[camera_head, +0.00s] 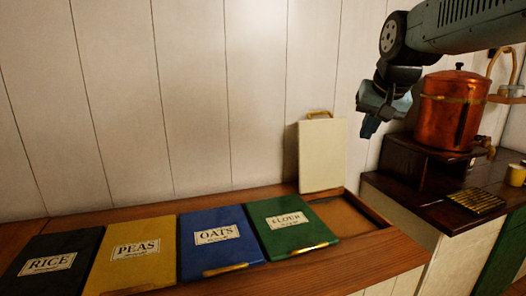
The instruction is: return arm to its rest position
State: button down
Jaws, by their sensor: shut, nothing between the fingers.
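My gripper (369,127) hangs from my arm at the upper right, pointing down. Its fingers are shut and hold nothing. It is in the air, in front of the wall and left of the copper urn (452,115). It looks apart from the counter and the bins below.
A wooden counter (365,264) holds lids labelled RICE (50,262), PEAS (132,248), OATS (221,240) and FLOUR (294,228). A cream lid (322,157) stands upright at an open compartment (345,216). A dark side counter carries a brass grate (474,201) and yellow cup (515,175).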

jog(key=s+f+n, duration=0.2)
jog(key=s+f, duration=0.8)
jog(key=s, duration=0.5)
jog(key=shift+n, duration=0.3)
dwell(0.4)
